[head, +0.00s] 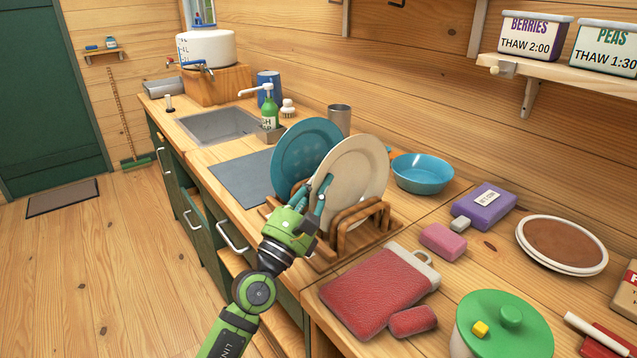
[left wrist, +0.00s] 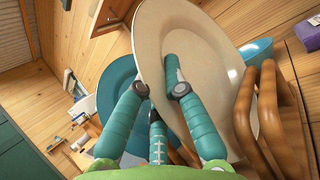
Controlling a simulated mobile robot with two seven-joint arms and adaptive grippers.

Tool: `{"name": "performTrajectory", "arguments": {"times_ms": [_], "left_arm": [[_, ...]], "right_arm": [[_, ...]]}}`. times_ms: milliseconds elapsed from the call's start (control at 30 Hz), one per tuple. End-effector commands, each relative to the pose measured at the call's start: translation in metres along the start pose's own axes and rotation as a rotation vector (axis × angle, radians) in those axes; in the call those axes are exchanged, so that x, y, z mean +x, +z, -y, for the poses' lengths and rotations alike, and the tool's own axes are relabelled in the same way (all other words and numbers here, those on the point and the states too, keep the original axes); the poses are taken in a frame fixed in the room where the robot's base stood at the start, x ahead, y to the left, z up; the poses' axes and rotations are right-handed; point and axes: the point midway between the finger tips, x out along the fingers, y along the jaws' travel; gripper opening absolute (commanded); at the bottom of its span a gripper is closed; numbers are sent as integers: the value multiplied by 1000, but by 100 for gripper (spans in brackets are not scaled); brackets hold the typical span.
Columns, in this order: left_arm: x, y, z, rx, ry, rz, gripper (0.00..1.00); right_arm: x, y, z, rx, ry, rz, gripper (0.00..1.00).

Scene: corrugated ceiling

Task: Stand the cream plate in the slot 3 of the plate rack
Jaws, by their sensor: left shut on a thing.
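The cream plate (head: 352,178) stands near upright at the wooden plate rack (head: 378,232), in front of a blue plate (head: 300,150). My left gripper (head: 318,198) is shut on the near left edge of the cream plate. In the left wrist view the teal fingers (left wrist: 160,95) lie against the plate (left wrist: 195,60), and rack bars (left wrist: 268,110) show to its right. The blue plate (left wrist: 115,80) shows behind it in that view. I cannot tell whether the cream plate's lower edge rests in a slot, as gripper and rack hide it. My right gripper is not in view.
A blue bowl (head: 422,173) stands right behind the rack, and a metal cup (head: 339,119) behind the plates. A red pouch (head: 375,288) lies close in front of the rack. A green-lidded pot (head: 505,325) stands at the front right. The sink (head: 215,125) lies beyond, at left.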

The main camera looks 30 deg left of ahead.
Motion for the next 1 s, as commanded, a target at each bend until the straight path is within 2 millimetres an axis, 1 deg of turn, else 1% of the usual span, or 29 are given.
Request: {"name": "performTrajectory", "arguments": {"times_ms": [267,300,333,367,600,767,867,1000], "left_arm": [[0,1,0,0,2,4,0],[0,1,0,0,2,4,18],[0,1,0,0,2,4,30],[0,1,0,0,2,4,38],[0,0,0,0,1,2,38],[-4,-2,1,2,-2,-3,38],[-12,-2,1,4,-4,-3,38],[-33,-2,1,3,-6,-5,38]], "right_arm": [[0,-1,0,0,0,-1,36],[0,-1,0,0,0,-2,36],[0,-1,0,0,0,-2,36],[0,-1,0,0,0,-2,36],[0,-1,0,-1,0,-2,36],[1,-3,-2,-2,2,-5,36],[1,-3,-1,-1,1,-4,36],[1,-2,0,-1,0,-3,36]]}}
